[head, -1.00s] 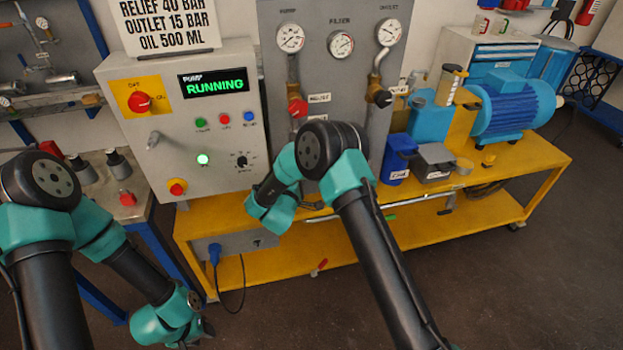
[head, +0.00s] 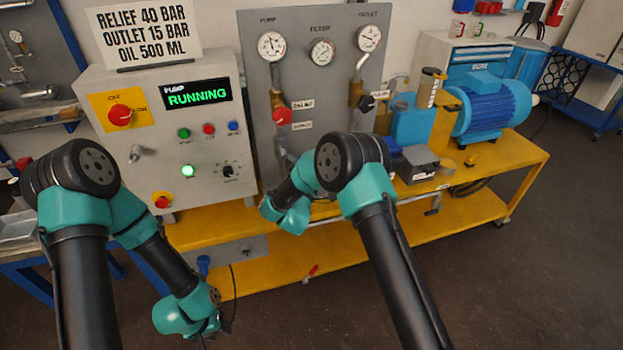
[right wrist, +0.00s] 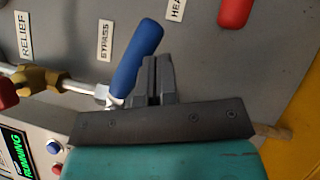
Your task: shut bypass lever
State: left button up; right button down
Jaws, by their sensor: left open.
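In the head view the lever and the right gripper are hidden behind my right arm. My left gripper (head: 209,332) is open and empty, low at the left.
The control box (head: 160,140) reads RUNNING. The grey gauge panel (head: 310,90) carries red (head: 280,114) and black (head: 367,103) handles. A yellow bench (head: 490,155) holds a blue motor (head: 490,105). In the right wrist view a red handle (right wrist: 234,12) and a brass fitting (right wrist: 38,80) are near.

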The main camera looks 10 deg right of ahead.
jog(key=shift+w+d+r, duration=0.1)
jog(key=shift+d+r, duration=0.25)
jog(key=shift+r, duration=0.35)
jog(key=shift+w+d+r, duration=0.1)
jog(key=shift+d+r, duration=0.25)
jog(key=shift+r, duration=0.35)
jog(key=s+d+f, duration=0.1)
jog(key=s+f, duration=0.8)
jog(key=shift+d+f, duration=0.25)
